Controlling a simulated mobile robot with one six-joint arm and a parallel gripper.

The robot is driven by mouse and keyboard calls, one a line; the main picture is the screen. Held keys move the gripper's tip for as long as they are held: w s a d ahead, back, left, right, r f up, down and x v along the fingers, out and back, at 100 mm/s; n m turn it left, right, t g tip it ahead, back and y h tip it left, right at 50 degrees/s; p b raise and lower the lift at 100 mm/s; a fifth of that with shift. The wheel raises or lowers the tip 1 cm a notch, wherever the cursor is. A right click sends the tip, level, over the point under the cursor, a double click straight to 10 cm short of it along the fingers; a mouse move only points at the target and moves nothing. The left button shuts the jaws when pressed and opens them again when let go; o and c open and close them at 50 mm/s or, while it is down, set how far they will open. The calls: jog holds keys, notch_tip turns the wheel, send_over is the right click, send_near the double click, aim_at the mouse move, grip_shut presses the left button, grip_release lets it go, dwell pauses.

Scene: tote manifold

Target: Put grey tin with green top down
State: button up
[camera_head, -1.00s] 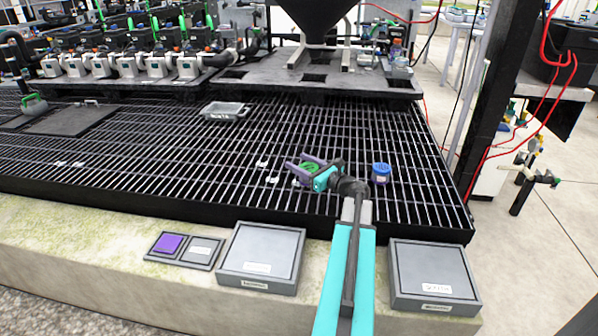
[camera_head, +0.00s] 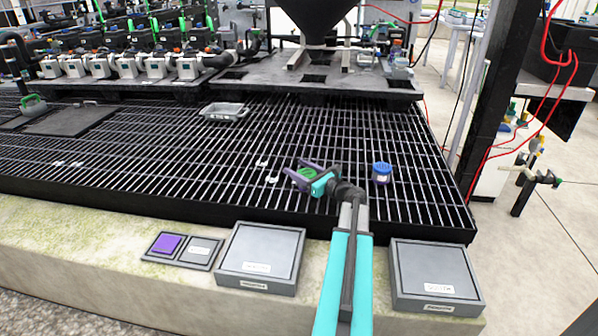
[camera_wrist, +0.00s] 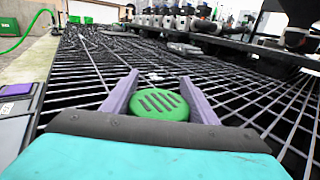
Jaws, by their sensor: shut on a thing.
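The grey tin with the green top (camera_head: 306,174) is between the purple fingers of my gripper (camera_head: 302,172), over the black grating. In the wrist view its round, slotted green top (camera_wrist: 158,104) sits between the two fingers of my gripper (camera_wrist: 160,98), which are shut on it. The tin's grey body is mostly hidden by the fingers and the top. I cannot tell whether its base touches the grating (camera_head: 225,170).
A blue-topped tin (camera_head: 381,173) stands on the grating just right of my gripper. A small grey tray (camera_head: 224,111) lies farther back. Two grey boxes (camera_head: 262,252) and a purple pad (camera_head: 167,244) are on the front ledge. The grating left of my gripper is largely clear.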

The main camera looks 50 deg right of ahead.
jog(key=shift+f, duration=0.15)
jog(key=o, duration=1.1)
jog(key=shift+r, duration=0.25)
jog(key=s+p, duration=0.1)
jog(key=s, duration=0.5)
jog(key=s+p, duration=0.1)
jog(key=s, duration=0.5)
jog(key=shift+a+f+p, duration=0.1)
jog(key=shift+a+p, duration=0.1)
jog(key=shift+p, duration=0.15)
